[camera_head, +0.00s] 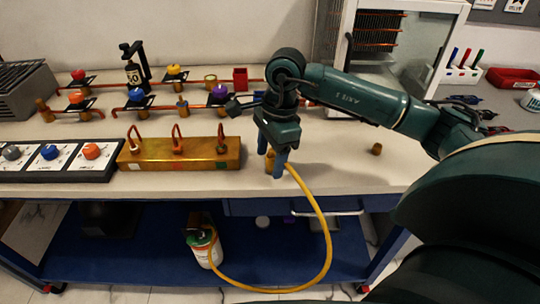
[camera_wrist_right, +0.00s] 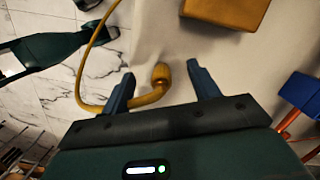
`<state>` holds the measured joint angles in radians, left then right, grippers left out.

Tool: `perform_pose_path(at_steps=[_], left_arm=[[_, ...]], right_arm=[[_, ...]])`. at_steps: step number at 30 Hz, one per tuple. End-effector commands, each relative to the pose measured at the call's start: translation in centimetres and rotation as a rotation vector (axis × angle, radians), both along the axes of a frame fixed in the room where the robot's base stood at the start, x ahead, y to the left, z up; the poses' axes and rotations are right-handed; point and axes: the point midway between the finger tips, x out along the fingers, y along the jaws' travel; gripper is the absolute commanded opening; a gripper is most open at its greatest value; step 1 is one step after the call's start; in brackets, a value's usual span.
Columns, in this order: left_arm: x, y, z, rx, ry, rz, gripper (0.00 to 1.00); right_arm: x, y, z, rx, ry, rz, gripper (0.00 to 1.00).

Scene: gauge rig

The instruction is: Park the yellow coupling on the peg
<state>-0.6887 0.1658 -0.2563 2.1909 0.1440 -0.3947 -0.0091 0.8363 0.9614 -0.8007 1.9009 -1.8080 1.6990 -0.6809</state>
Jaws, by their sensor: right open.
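The yellow coupling (camera_head: 270,160) is the end of a yellow hose and stands at the front edge of the bench. My right gripper (camera_head: 277,171) is over it, pointing down, fingers open. In the right wrist view the coupling (camera_wrist_right: 161,76) lies between the two spread fingers of the gripper (camera_wrist_right: 160,82), with a gap on each side. In the head view a finger partly hides it. A short brass-coloured stub (camera_head: 376,149) stands alone on the bench to the right; I cannot tell whether it is the peg. My left gripper is not seen.
A brass block (camera_head: 180,154) with copper hooks stands left of the gripper. The yellow hose (camera_head: 328,235) loops below the bench edge to a white canister (camera_head: 206,246). A valve panel (camera_head: 60,160) is farther left. Bench around the stub is clear.

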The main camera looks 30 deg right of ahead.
Motion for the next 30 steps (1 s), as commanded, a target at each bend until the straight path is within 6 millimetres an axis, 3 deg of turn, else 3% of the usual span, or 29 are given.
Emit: perform_pose_path(at_steps=[9,15,21,30], left_arm=[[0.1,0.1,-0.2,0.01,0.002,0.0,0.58],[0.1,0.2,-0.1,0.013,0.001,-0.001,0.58],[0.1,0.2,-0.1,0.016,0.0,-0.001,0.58],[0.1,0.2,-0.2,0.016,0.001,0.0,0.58]], right_arm=[[0.0,-1.2,7.8,0.0,-0.011,-0.002,0.61],[-0.1,-1.7,11.1,0.0,-0.008,-0.001,0.61],[-0.1,-1.9,12.3,-0.001,-0.006,-0.002,0.61],[-0.2,-1.9,12.4,-0.001,-0.005,-0.002,0.61]])
